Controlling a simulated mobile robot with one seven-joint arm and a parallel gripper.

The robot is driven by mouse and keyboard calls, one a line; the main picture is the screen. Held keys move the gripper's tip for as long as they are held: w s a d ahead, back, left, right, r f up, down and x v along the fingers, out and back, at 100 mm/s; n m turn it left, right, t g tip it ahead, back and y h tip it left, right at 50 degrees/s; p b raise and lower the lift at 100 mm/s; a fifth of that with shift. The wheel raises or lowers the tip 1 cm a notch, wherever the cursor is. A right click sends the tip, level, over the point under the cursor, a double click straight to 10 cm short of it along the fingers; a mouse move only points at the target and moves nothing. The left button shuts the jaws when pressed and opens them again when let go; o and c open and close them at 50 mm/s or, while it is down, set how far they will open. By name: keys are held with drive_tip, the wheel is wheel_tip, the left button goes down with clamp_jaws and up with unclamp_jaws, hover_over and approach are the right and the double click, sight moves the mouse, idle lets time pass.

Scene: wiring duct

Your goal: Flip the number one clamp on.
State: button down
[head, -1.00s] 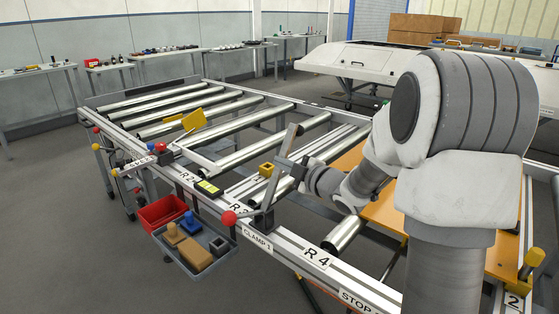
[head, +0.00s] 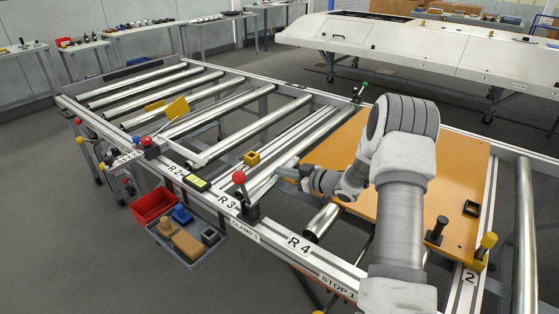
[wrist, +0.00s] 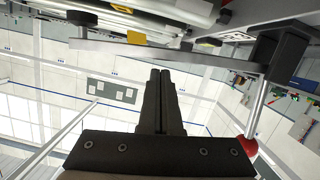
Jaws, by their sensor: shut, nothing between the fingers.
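Clamp 1 has a black base (head: 250,212) on the front rail, above its CLAMP 1 label (head: 245,231). Its red-knobbed lever (head: 239,177) stands up, and its grey bar (head: 270,184) lies low, reaching inward over the rollers. In the wrist view the bar (wrist: 190,52) crosses beyond my fingers, the black base (wrist: 283,60) is at right, and the red knob (wrist: 248,147) is at lower right. My gripper (head: 290,170) is shut and empty, close to the bar's inner end; its fingertips also show in the wrist view (wrist: 160,73). I cannot tell whether they touch the bar.
An orange board (head: 415,185) lies on the right part of the roller frame. A yellow block (head: 251,158) is just beyond the clamp. A grey tray (head: 190,255) and a red bin (head: 152,205) hang outside the front rail.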

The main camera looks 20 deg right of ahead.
sight(282, 178)
drive_tip(key=shift+w+d+f+m, duration=0.1)
drive_tip(key=shift+d+f+m, duration=0.05)
drive_tip(key=shift+f, duration=0.55)
drive_tip(key=shift+w+d+f+m, duration=0.1)
drive_tip(key=shift+d+f+m, duration=0.05)
drive_tip(key=shift+f, duration=0.55)
drive_tip(key=shift+f, duration=0.1)
drive_tip(key=shift+s, duration=0.1)
drive_tip(key=p+v, duration=0.2)
drive_tip(key=v, duration=1.5)
drive_tip(key=shift+d, duration=0.25)
